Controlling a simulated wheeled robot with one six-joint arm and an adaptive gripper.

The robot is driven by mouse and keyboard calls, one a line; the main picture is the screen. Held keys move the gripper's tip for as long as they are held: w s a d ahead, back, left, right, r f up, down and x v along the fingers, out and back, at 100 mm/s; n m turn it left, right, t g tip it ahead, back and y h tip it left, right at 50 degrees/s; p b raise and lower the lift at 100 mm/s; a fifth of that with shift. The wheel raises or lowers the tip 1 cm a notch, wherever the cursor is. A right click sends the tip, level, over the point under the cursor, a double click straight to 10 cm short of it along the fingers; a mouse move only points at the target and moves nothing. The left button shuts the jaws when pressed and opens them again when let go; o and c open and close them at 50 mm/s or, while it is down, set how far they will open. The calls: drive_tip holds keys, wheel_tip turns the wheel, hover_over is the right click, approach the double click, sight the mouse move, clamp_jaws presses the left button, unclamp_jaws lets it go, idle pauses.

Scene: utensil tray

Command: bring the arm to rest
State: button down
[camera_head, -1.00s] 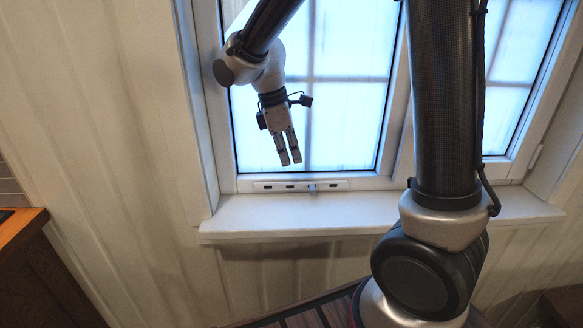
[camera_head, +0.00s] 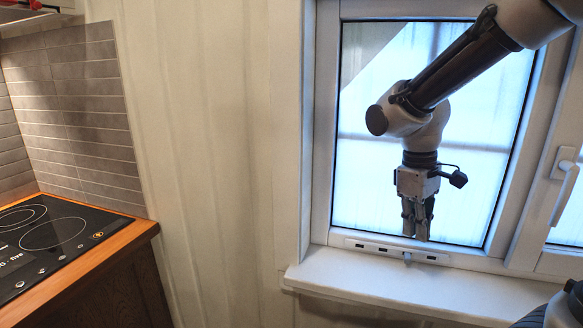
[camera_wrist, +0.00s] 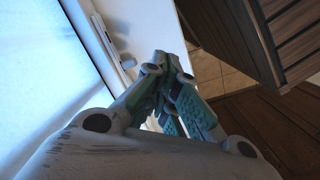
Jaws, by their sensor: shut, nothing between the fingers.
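My gripper (camera_head: 417,229) hangs from my arm in front of the window in the head view, fingers pointing down. It appears above the window sill and holds nothing. In the wrist view my gripper (camera_wrist: 166,62) has its fingertips together, with the sill and floor beyond. No utensil or tray shows in either view.
The window (camera_head: 375,205) and its white sill (camera_head: 390,285) are close behind my arm. A cooktop (camera_head: 50,240) on a wooden counter (camera_head: 135,235) stands at left. Bare panelled wall (camera_head: 215,150) lies between. Dark slatted furniture (camera_wrist: 285,35) shows in the wrist view.

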drive_tip(key=s+d+r+m+t+y, duration=0.1)
drive_tip(key=s+d+r+m+t, duration=0.4)
drive_tip(key=s, duration=0.6)
drive_tip(key=d+r+m, duration=0.2)
drive_tip(key=d+r, duration=0.1)
drive_tip(key=d, duration=0.1)
drive_tip(key=shift+s+d, duration=0.25)
drive_tip(key=shift+d, duration=0.1)
